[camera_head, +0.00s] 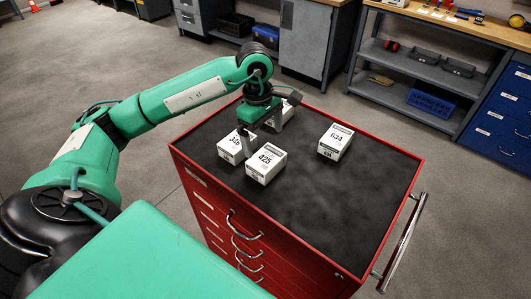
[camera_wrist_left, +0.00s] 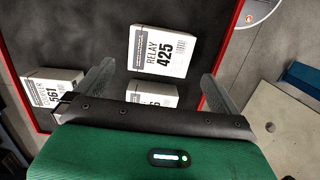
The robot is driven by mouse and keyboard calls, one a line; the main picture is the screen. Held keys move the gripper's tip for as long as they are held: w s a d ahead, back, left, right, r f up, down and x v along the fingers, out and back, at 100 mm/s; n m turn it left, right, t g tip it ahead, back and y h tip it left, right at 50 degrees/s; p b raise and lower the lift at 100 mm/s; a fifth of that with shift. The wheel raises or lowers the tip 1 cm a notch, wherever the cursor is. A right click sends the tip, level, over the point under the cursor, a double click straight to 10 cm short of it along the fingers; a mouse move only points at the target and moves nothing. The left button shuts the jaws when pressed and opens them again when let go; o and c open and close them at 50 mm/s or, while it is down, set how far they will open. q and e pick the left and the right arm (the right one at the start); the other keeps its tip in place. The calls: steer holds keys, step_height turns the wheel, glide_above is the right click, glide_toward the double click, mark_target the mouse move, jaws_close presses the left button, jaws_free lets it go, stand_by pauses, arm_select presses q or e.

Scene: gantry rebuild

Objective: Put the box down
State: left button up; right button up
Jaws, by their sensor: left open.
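My left gripper (camera_head: 264,132) points down over the red cabinet's dark top (camera_head: 310,196), with its fingers apart and nothing clearly held. A white box marked 425 (camera_head: 266,163) stands just in front of it; in the left wrist view the same box (camera_wrist_left: 162,50) lies beyond the fingertips. Another white box (camera_head: 231,148) stands to the left, partly behind a finger. A third box (camera_head: 286,111) is mostly hidden behind the gripper. In the left wrist view, a partly hidden box (camera_wrist_left: 150,92) shows between the fingers (camera_wrist_left: 157,88). My right gripper is out of view.
A white box marked 634 (camera_head: 335,140) stands apart on the right of the top. A box marked 561 (camera_wrist_left: 52,90) shows at left in the left wrist view. A workbench with shelves (camera_head: 415,70) stands behind.

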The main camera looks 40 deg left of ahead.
arm_select(q)
steer(key=shift+a+r+b, duration=0.15)
steer(key=shift+r, duration=0.75)
steer(key=shift+a+r+b, duration=0.1)
steer(key=shift+r+b, duration=0.05)
steer(key=shift+r, duration=0.75)
steer(key=shift+f, duration=0.1)
